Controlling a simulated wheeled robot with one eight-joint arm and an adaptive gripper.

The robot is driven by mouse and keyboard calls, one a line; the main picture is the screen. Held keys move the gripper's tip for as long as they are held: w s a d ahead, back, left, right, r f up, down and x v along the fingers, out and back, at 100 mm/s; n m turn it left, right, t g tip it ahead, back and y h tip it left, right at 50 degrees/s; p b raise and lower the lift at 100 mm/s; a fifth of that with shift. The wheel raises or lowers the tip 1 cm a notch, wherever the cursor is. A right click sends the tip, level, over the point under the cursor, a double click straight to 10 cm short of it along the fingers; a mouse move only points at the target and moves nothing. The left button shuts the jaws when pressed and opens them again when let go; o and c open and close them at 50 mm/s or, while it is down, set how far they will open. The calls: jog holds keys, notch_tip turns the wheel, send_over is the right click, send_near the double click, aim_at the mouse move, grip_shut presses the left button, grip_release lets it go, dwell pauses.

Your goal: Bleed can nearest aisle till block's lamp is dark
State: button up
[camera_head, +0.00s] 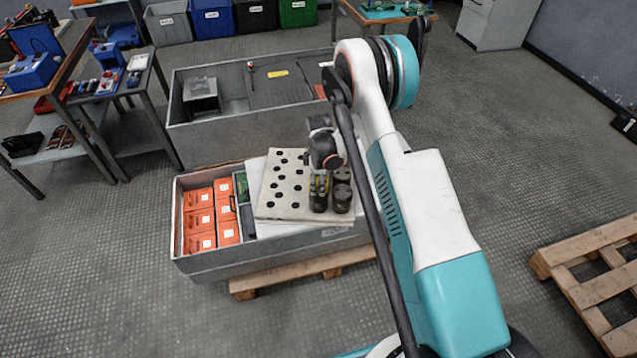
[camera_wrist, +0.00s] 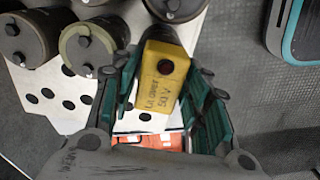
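Several dark cylindrical cans with studs on top stand on a white board with black holes (camera_head: 280,205). In the wrist view, one can (camera_wrist: 178,8) is at the top edge, just beyond a yellow block; others (camera_wrist: 93,45) are at left. My gripper (camera_wrist: 163,80) has its teal fingers on both sides of the yellow block (camera_wrist: 158,98) and appears shut on it. The block has handwritten marking and a round, dark reddish lamp (camera_wrist: 165,67) that looks unlit. Whether the block touches the can is unclear. In the head view, my gripper (camera_head: 320,183) is over the cans (camera_head: 342,190).
A second grey crate (camera_head: 235,130) stands behind. Work tables (camera_head: 100,100) are at left; another pallet (camera_head: 600,285) is at right. Floor between is clear.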

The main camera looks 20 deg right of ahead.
jog(key=shift+o, duration=0.4)
notch_tip(320, 180, up, 12)
dwell(0.5)
jog(key=s+r+m+t, duration=0.25)
jog(key=s+r, duration=0.35)
jog(key=r, duration=0.6)
jog(key=s+r+m+t, duration=0.1)
jog(key=s+r+m, duration=0.4)
jog(key=r, duration=0.7)
jog(key=s+r+m+t, duration=0.2)
jog(key=s+m, duration=0.1)
jog(key=s, duration=0.8)
jog(key=s+r+m+t, duration=0.1)
jog(key=s+r+m, duration=0.2)
jog(key=s, duration=0.8)
jog(key=shift+s+t, duration=0.35)
jog(key=shift+s, duration=0.05)
